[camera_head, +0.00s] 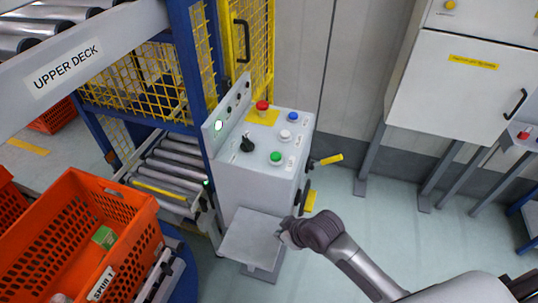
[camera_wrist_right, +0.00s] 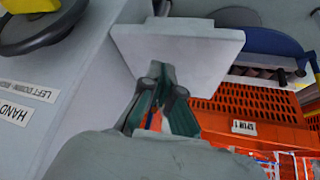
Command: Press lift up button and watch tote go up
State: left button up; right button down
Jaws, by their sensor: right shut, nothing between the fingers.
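The grey control box (camera_head: 258,180) carries a blue button (camera_head: 292,116), a white button (camera_head: 285,134), a green button (camera_head: 275,157), a red mushroom button (camera_head: 262,105) and a black selector (camera_head: 247,144). Their labels are too small to read, so I cannot tell which is lift up. An orange tote (camera_head: 130,218) stands at lower left with a green item inside; it also shows in the right wrist view (camera_wrist_right: 255,130). My right gripper (camera_head: 284,234) is shut and empty, low in front of the box beside a light grey plate (camera_head: 250,240). My left gripper is out of view.
The lift frame has blue posts (camera_head: 184,60) and yellow mesh (camera_head: 125,100); its lower rollers (camera_head: 180,165) are bare. The upper deck rail (camera_head: 110,50) is above left. A hand wheel (camera_wrist_right: 40,25) is near the gripper. A white cabinet (camera_head: 465,95) stands right. Open floor lies between.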

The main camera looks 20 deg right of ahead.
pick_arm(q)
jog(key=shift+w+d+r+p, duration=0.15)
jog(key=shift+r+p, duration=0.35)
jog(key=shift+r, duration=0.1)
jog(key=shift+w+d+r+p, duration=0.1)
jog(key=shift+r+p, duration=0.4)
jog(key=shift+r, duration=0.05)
pick_arm(e)
jog(key=w+d+r+n+y, duration=0.1)
jog(key=w+r+n, duration=0.2)
jog(key=r, duration=0.6)
jog(key=w+d+r+n+t, duration=0.1)
jog(key=w+r+n, duration=0.2)
jog(key=w+r, duration=0.4)
jog(key=w+d+r+n+y, duration=0.1)
jog(key=w+r+n, duration=0.2)
jog(key=r, duration=0.9)
jog(key=shift+w+n+y, duration=0.3)
jog(key=shift+w, duration=0.65)
jog(key=b, duration=0.8)
send_over(277, 156)
notch_tip(277, 156, down, 7)
jog(key=shift+r, duration=0.2)
jog(key=shift+f, duration=1)
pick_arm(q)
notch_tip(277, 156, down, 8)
pick_arm(e)
jog(key=shift+f, duration=0.1)
